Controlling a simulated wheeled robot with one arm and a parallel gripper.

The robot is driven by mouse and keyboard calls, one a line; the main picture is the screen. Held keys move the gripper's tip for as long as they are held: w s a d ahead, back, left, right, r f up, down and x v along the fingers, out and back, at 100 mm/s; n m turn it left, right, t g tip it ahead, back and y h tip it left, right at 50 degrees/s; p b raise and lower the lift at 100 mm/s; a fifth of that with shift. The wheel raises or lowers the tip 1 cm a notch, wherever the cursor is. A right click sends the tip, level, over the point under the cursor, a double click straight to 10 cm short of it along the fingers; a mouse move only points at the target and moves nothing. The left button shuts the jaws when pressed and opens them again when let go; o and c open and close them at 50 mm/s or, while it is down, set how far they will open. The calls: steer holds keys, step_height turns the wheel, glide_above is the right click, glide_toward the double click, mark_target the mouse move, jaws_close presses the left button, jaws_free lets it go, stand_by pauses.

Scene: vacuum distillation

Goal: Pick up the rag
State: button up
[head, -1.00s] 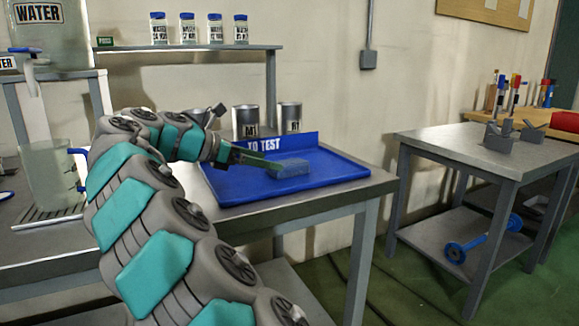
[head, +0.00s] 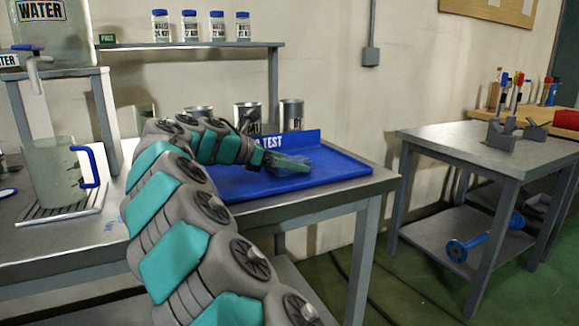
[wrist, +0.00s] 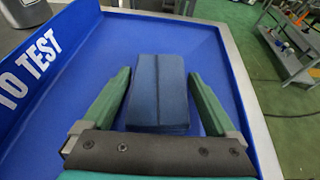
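The rag (wrist: 160,90) is a folded dark blue block lying on the blue "TO TEST" tray (head: 345,170). My gripper (wrist: 158,76) is open, with its two green fingers on either side of the rag in the wrist view. A narrow gap shows between each finger and the rag. In the head view my gripper (head: 290,164) is low over the tray and largely covers the rag.
Metal cans (head: 291,115) stand behind the tray near its raised back edge. A jug with a blue handle (head: 58,172) stands at left. A shelf (head: 185,46) with several jars is behind. A second table (head: 460,145) stands at right, across a floor gap.

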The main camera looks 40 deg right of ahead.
steer(key=c, duration=1.1)
steer(key=shift+o, duration=0.2)
